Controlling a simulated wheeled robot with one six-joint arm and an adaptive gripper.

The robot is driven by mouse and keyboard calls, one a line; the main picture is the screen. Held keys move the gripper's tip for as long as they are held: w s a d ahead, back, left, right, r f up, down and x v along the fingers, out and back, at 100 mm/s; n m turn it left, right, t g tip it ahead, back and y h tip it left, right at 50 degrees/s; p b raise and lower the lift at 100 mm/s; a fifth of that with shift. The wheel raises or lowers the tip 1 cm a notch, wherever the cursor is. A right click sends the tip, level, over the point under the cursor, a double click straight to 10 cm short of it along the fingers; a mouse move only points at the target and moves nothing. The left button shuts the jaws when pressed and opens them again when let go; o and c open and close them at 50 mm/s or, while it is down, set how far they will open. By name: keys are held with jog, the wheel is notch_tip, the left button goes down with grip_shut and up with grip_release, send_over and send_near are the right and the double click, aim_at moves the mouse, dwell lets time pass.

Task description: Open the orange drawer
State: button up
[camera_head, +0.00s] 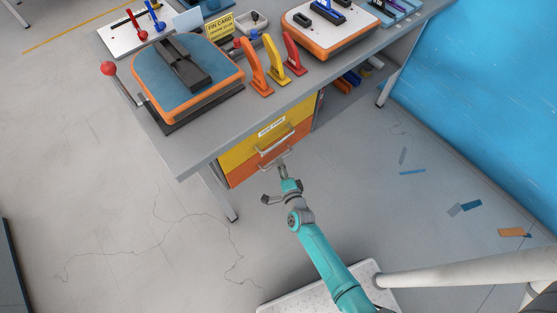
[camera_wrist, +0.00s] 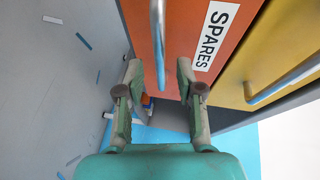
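The orange drawer (camera_head: 240,173) is the lower front under the workbench in the head view and looks shut. In the wrist view its orange face (camera_wrist: 181,28) fills the upper middle, with a white SPARES label (camera_wrist: 215,36). Its metal bar handle (camera_wrist: 157,30) runs down the picture between my fingers. My gripper (camera_head: 282,170) is at the drawer front in the head view. In the wrist view my gripper (camera_wrist: 157,70) is open, with one finger on each side of the handle and a visible gap on both sides.
The yellow drawer (camera_head: 236,155) sits directly above, and its handle (camera_wrist: 285,82) shows at right in the wrist view. A bench leg (camera_head: 219,193) stands left of my gripper. The bench top (camera_head: 200,143) holds clamps and boards. Floor to the left is open; scraps lie at right.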

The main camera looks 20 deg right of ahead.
jog(key=shift+w+d+f, duration=0.1)
jog(key=shift+w+f, duration=0.05)
jog(key=shift+w, duration=0.7)
jog(key=shift+w+d+f, duration=0.1)
jog(key=shift+w+f, duration=0.05)
jog(key=shift+w, duration=0.65)
grip_shut()
